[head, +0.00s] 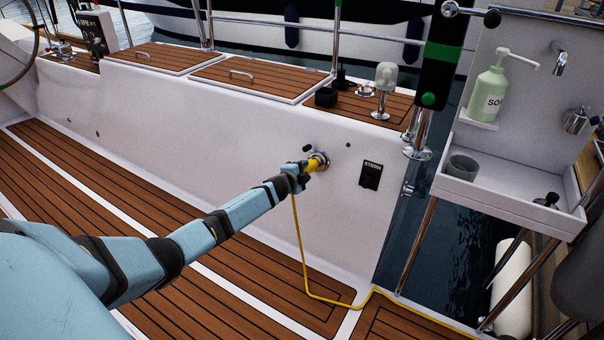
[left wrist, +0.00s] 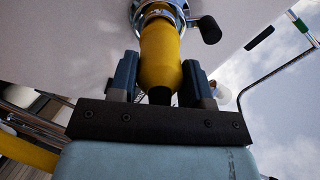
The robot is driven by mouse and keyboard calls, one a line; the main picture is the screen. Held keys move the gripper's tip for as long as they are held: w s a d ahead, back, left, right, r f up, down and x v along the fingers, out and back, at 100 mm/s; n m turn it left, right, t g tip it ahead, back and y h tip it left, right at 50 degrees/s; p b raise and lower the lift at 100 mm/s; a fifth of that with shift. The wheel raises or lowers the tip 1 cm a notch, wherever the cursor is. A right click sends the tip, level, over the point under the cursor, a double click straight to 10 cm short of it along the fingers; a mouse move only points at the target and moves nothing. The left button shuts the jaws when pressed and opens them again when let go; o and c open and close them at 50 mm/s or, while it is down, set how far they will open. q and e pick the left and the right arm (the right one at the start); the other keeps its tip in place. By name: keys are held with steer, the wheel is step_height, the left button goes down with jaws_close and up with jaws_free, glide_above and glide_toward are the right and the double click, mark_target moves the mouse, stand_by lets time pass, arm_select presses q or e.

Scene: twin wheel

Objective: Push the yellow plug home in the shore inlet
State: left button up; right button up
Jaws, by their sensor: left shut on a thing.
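The yellow plug (head: 313,165) is at the round metal shore inlet (head: 323,158) on the white cockpit side wall. In the left wrist view the plug (left wrist: 160,55) lines up with the inlet's metal ring (left wrist: 148,8), and its front end is inside the ring. How deep it sits cannot be told. My left gripper (head: 304,172) is shut on the plug, with one finger on each side of its body in the left wrist view (left wrist: 160,85). A yellow cable (head: 299,240) hangs from the plug to the deck. My right gripper is not in view.
A black switch marked STERN (head: 370,175) is right of the inlet. A dark knob (left wrist: 209,29) sticks out beside the ring. A white sink unit (head: 510,190) with a soap bottle (head: 489,95) stands at the right. The teak deck (head: 230,290) below is clear except for the cable.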

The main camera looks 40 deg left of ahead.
arm_select(q)
steer(key=shift+w, duration=0.45)
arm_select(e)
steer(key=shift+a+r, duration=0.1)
arm_select(q)
steer(key=shift+w+a+f, duration=0.15)
steer(key=shift+w+f, duration=0.05)
steer(key=shift+w, duration=0.4)
steer(key=o, duration=1.1)
steer(key=p+v, duration=0.2)
steer(key=v, duration=0.1)
steer(key=shift+s+r, duration=0.15)
steer(key=shift+s, duration=0.05)
steer(key=p+v, duration=0.4)
steer(key=v, duration=0.6)
steer(key=shift+s+p, duration=0.2)
steer(key=shift+p, duration=0.2)
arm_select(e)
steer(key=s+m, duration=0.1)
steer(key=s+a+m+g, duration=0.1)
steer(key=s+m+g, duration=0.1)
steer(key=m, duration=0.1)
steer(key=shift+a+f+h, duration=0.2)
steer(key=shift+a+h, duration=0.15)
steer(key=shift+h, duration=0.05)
